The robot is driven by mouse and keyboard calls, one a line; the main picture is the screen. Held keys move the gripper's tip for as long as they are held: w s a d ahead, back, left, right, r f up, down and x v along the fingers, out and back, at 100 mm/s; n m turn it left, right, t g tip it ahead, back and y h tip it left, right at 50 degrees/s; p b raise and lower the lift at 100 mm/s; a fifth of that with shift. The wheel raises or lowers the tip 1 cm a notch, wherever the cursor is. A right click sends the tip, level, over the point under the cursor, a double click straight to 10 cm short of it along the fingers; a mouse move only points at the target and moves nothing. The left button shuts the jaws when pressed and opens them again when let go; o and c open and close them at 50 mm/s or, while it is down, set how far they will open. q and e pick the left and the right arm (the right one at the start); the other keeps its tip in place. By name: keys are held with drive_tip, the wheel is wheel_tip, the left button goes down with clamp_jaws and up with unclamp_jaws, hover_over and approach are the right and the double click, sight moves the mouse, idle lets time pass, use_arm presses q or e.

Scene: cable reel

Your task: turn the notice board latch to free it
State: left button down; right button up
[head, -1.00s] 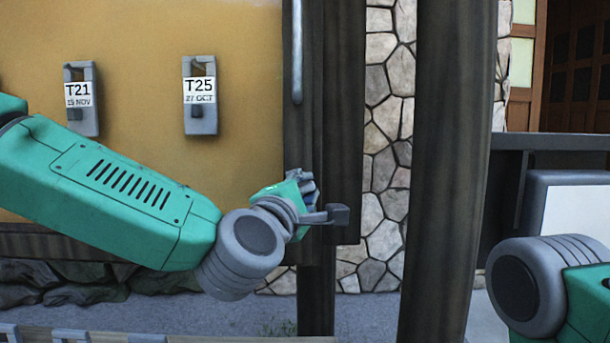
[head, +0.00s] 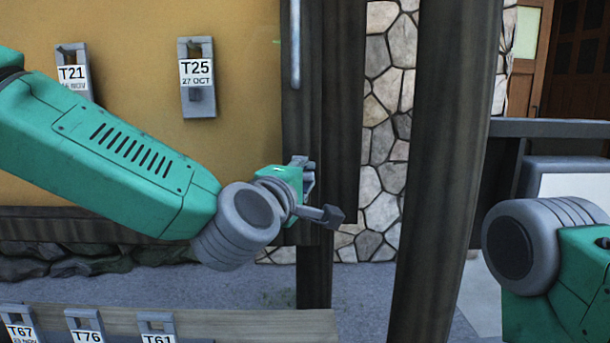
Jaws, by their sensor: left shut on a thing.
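The notice board (head: 130,170) is a yellow-orange panel on the left with a dark wooden frame. My left gripper (head: 304,170) is at the frame's right upright and shut, its fingers against the dark wood. The latch is mostly hidden behind the gripper and wrist, so its angle cannot be read. A grey bar with a block end (head: 332,216) sticks out to the right beside my left wrist; I cannot tell whether it belongs to the latch or to my wrist. My right arm shows at the lower right, but its gripper is out of view.
Tags T21 (head: 72,73) and T25 (head: 197,70) hang on the board. A lower rail (head: 250,324) carries several more tags. A vertical grey handle (head: 295,45) is above the gripper. A thick post (head: 435,170) stands just right of it, before a stone wall (head: 382,130).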

use_arm(q)
drive_tip(key=shift+f, duration=0.35)
drive_tip(key=c, duration=1.5)
unclamp_jaws()
drive_tip(key=shift+c, duration=0.2)
drive_tip(key=shift+w+r, duration=0.1)
drive_tip(key=shift+s+a+r, duration=0.1)
drive_tip(key=shift+s, duration=0.45)
drive_tip(key=v, duration=1)
drive_tip(key=shift+s+a, duration=0.25)
drive_tip(key=shift+s, duration=0.05)
